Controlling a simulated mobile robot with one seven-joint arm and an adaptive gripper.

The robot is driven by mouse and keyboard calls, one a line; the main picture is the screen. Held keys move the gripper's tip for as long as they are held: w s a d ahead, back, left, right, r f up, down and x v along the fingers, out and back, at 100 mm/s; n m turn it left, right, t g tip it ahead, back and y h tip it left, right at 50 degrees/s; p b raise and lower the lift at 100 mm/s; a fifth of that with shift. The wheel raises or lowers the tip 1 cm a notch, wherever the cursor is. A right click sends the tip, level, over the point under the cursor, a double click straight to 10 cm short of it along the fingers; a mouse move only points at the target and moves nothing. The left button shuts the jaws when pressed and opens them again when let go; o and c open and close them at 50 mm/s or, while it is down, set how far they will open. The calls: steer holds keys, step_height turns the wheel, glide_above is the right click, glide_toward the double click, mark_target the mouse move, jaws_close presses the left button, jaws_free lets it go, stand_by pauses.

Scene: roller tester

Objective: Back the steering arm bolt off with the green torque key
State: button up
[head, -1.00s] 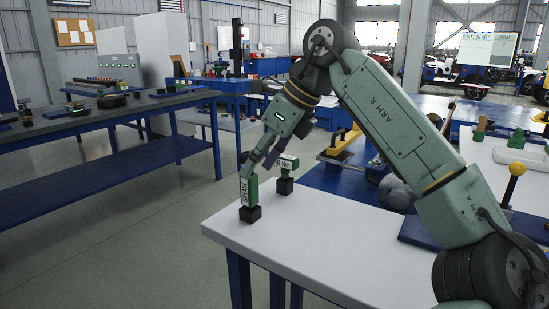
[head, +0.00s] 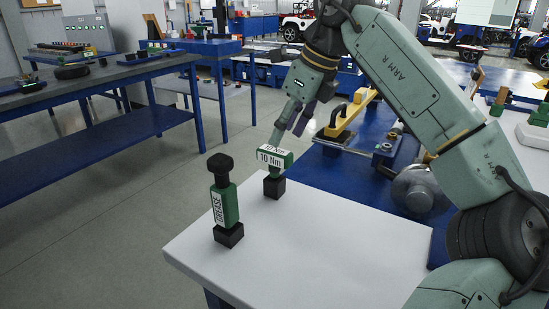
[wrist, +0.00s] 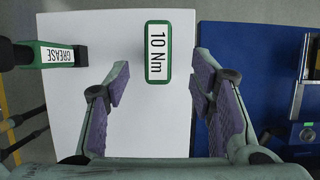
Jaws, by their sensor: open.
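The green torque key (head: 277,157), with a white "10 Nm" label on its head, stands upright in a black block on the white table. My gripper (head: 287,132) is open just above and behind the key's head in the head view. In the wrist view the key's head (wrist: 157,52) lies between the two spread purple-padded fingers, near their tips, with a gap on both sides. The fingers do not hold it. I cannot make out the steering arm bolt in either view.
A green "GREASE" tool (head: 227,205) with a black top stands in its own black block, left of the key. The white table (head: 300,250) is otherwise mostly clear. A blue bench (head: 345,185) with a yellow-handled fixture (head: 350,112) and a round grey part (head: 418,190) adjoins it.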

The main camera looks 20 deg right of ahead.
mark_target(276, 150)
steer(key=x, duration=0.7)
steer(key=shift+a+r, duration=0.1)
steer(key=shift+a, duration=0.05)
jaws_close()
stand_by(0.5)
